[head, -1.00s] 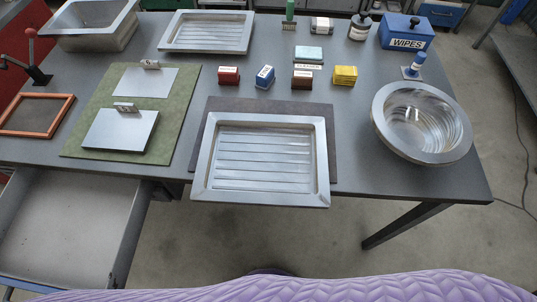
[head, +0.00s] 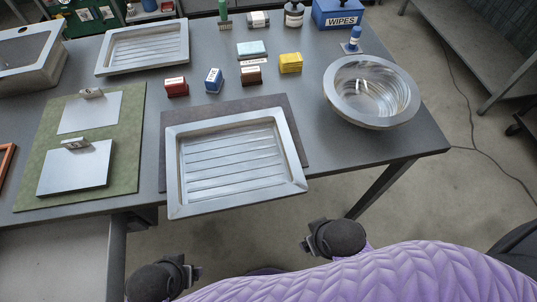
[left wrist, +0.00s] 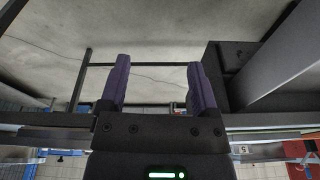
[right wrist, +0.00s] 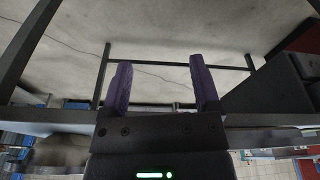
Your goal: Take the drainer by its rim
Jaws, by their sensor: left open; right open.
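The near drainer, a shallow metal tray with a ribbed floor and a broad rim (head: 240,201), lies on a dark mat. Its front end overhangs the table's front edge. My left gripper (head: 195,272) is below and in front of the drainer's front left corner. It is open and empty in the left wrist view (left wrist: 158,62), its fingers apart. My right gripper (head: 304,243) is below and in front of the front right corner. It is open and empty in the right wrist view (right wrist: 160,62). Neither gripper touches the drainer. Neither wrist view clearly shows the drainer.
A similar ribbed tray (head: 143,69) lies at the back left. A round metal basin (head: 372,118) stands on the right. A green mat (head: 128,158) with metal plates lies on the left. Small coloured blocks stand behind the drainer. An open drawer (head: 50,262) juts out at the front left.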

